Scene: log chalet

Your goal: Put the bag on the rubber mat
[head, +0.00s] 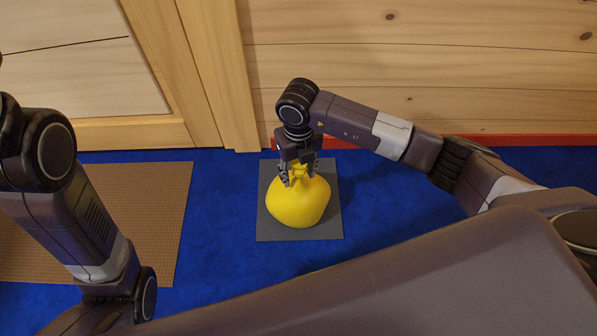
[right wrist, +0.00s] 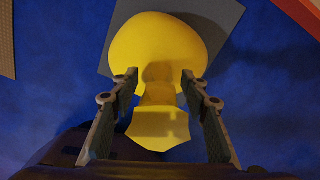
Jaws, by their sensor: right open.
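The bag (head: 298,207) is yellow and round with a gathered neck. It rests upright on a dark grey square mat (head: 330,228) on the blue floor. In the right wrist view the bag (right wrist: 150,45) fills the upper middle, with the grey mat (right wrist: 222,14) behind it. My right gripper (head: 299,180) is at the bag's neck from above. Its two fingers (right wrist: 160,85) are open, one on each side of the neck, with visible gaps. My left arm is at the left of the head view; its gripper is out of view.
A brown textured mat (head: 140,215) lies on the blue carpet (head: 390,210) at the left. A wooden wall (head: 430,70) with a red strip (head: 500,140) at its foot stands behind, with a wooden door (head: 70,70) at the left. The carpet right of the grey mat is clear.

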